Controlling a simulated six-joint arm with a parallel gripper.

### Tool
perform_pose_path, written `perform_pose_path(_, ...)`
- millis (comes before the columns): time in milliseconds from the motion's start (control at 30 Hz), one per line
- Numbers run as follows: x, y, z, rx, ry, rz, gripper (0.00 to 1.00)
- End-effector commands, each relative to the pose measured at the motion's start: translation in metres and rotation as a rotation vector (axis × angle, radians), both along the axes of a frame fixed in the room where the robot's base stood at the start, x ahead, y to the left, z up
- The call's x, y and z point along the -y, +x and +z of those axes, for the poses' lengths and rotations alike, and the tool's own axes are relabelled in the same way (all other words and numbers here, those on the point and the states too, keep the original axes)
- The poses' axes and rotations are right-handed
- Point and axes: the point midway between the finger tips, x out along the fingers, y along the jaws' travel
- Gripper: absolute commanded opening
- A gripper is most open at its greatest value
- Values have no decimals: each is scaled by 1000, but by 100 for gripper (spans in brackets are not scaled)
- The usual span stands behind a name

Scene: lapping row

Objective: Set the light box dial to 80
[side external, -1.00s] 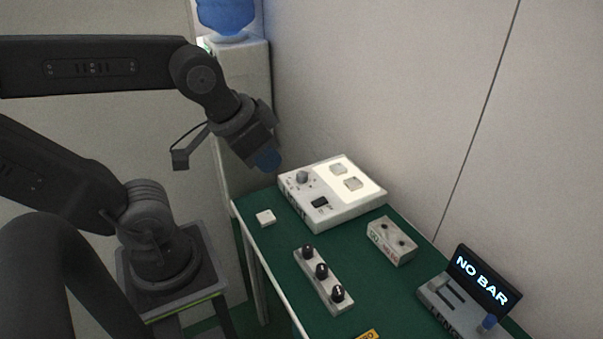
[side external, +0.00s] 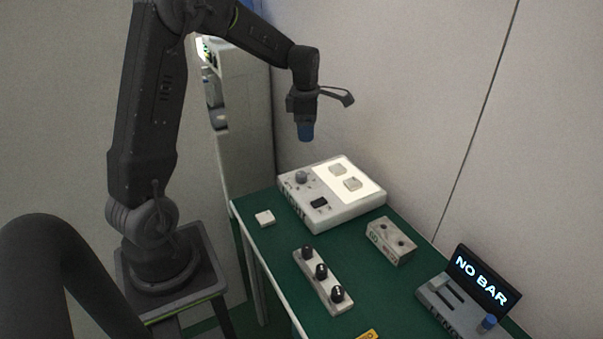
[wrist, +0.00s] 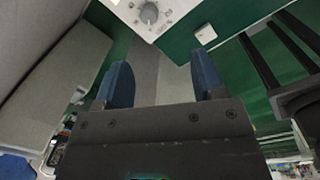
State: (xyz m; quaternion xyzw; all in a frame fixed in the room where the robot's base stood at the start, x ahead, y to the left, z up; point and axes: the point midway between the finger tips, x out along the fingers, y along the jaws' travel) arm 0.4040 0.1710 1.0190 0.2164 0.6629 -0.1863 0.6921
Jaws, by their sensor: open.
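The light box (side external: 322,210) is a white unit at the far end of the green table, with a lit panel on its right part. Its grey dial (side external: 302,177) stands at the back left corner of its top; the dial also shows at the top of the wrist view (wrist: 149,13). I cannot read the dial's setting, and the small display (side external: 319,203) is dark and unreadable. My gripper (side external: 305,132) hangs above the box's back edge, apart from the dial. In the wrist view its blue fingers (wrist: 160,80) are apart with nothing between them.
Two pale square tiles (side external: 352,184) lie on the lit panel. A white square block (side external: 264,218) lies left of the box. A strip with black knobs (side external: 322,280), a two-holed block (side external: 391,241) and a "NO BAR" display unit (side external: 480,283) stand nearer. A wall (side external: 400,100) rises behind.

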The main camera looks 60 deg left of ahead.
Motion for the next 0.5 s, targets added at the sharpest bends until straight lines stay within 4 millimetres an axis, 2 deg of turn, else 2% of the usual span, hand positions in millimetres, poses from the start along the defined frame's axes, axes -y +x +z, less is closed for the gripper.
perform_pose_path(33, -14, 3, -13, -17, -15, 101, 63)
perform_pose_path(100, -26, 5, -26, -32, -27, 218, 63)
perform_pose_path(200, -37, 6, -37, -44, -36, 318, 63)
perform_pose_path(367, -40, 7, -48, -48, -39, 359, 63)
perform_pose_path(500, -39, 6, -69, -51, -41, 357, 63)
